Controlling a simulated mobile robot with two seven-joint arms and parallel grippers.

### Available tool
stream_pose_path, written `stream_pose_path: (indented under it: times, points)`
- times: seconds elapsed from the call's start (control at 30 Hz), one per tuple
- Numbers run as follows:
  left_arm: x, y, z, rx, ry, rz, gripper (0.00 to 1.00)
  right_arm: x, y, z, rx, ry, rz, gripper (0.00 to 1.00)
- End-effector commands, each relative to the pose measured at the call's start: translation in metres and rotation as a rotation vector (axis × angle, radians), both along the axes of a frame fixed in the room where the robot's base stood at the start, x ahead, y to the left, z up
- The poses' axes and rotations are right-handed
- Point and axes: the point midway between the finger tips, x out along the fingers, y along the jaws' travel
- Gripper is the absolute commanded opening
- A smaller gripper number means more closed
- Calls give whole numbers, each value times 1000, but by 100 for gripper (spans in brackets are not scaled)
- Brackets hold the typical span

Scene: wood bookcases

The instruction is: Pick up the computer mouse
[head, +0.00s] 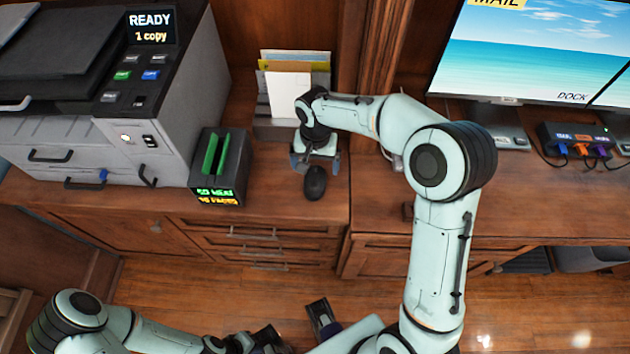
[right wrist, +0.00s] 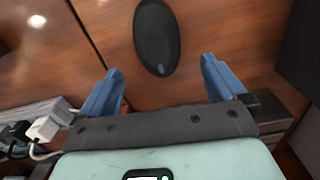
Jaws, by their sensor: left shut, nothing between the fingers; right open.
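The computer mouse (head: 315,184) is black and oval and lies on the wooden desk top near its front edge. In the right wrist view the mouse (right wrist: 155,35) sits beyond the fingertips, centred between their lines, with its near end close to the gap. My right gripper (head: 315,165) is open and empty, pointing down just behind the mouse; its blue fingers (right wrist: 161,70) stand apart with nothing between them. My left gripper (head: 272,340) is shut and empty, low at the bottom of the head view, away from the desk top and partly cut off.
A black box with green slots and a lit sign (head: 220,165) stands left of the mouse, beside a large printer (head: 95,145). A paper holder (head: 275,128) is behind the gripper. Monitors (head: 535,50) and a cabled hub (head: 575,140) are at right. Drawers (head: 265,235) lie below.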

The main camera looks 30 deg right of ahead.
Motion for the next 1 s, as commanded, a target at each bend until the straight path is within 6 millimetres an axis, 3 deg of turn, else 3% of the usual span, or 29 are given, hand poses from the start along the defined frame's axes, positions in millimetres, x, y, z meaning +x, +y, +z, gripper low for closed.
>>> stream_pose_path:
  times: [0.4,0.67,0.73,0.87,1.0]
  points:
    - [0,0,-3,0,0,0,0,2,-2,-50,1,1,1,98]
    - [0,0,-3,0,0,0,0,2,-2,-53,0,-1,1,98]
    - [0,0,-3,0,0,0,0,2,-2,-53,1,-1,1,82]
    - [0,0,-3,0,0,0,0,2,-2,-53,1,-1,1,39]
    - [0,0,-3,0,0,0,0,2,-2,-53,0,-1,1,36]
